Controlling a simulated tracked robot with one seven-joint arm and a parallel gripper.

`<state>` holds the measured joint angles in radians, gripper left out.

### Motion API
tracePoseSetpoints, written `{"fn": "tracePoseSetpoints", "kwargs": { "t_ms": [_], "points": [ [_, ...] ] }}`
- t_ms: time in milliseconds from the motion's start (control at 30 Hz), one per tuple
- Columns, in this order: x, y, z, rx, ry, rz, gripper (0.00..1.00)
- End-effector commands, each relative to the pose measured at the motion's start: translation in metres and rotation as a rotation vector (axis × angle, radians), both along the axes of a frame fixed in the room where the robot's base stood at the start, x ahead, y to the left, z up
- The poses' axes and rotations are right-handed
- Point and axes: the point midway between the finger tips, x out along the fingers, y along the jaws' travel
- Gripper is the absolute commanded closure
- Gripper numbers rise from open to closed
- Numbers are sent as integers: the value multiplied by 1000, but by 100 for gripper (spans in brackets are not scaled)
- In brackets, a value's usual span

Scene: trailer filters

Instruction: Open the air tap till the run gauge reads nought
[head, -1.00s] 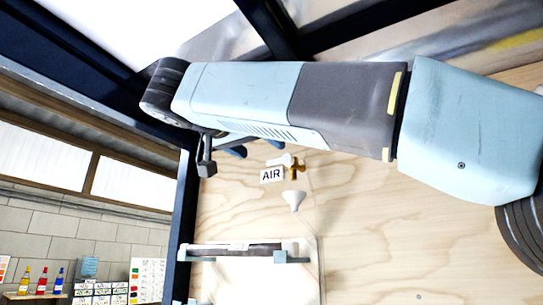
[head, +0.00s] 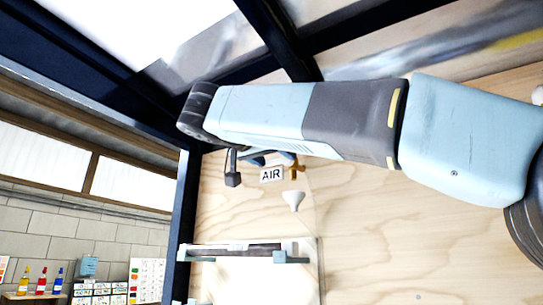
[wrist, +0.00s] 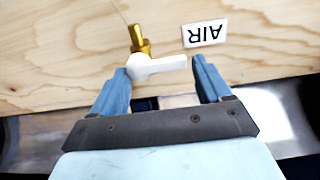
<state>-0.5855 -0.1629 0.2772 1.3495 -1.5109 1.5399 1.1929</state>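The air tap has a brass body (wrist: 140,42) and a white lever (wrist: 157,66) in the wrist view. The lever lies roughly across the picture, between my fingertips. My gripper (wrist: 160,68) is open, one blue finger by each end of the lever; I cannot tell whether either touches it. In the head view the brass tap (head: 297,170) shows just right of the AIR label (head: 271,174), and my gripper (head: 272,160) is right above it, partly hidden by my arm. The white lever is hidden there. No gauge dial can be made out.
A white funnel-shaped piece (head: 293,200) sits on the plywood wall (head: 375,225) below the tap. A shelf-like fixture (head: 215,252) is lower down. A dark frame post (head: 184,220) stands at the left. The plywood right of the tap is bare.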

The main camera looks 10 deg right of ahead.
Motion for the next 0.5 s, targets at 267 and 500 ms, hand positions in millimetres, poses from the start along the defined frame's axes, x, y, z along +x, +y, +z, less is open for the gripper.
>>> {"fn": "tracePoseSetpoints", "kwargs": {
  "t_ms": [267,500],
  "points": [
    [0,0,0,0,0,0,50],
    [0,1,0,-2,1,-1,65]
  ]
}}
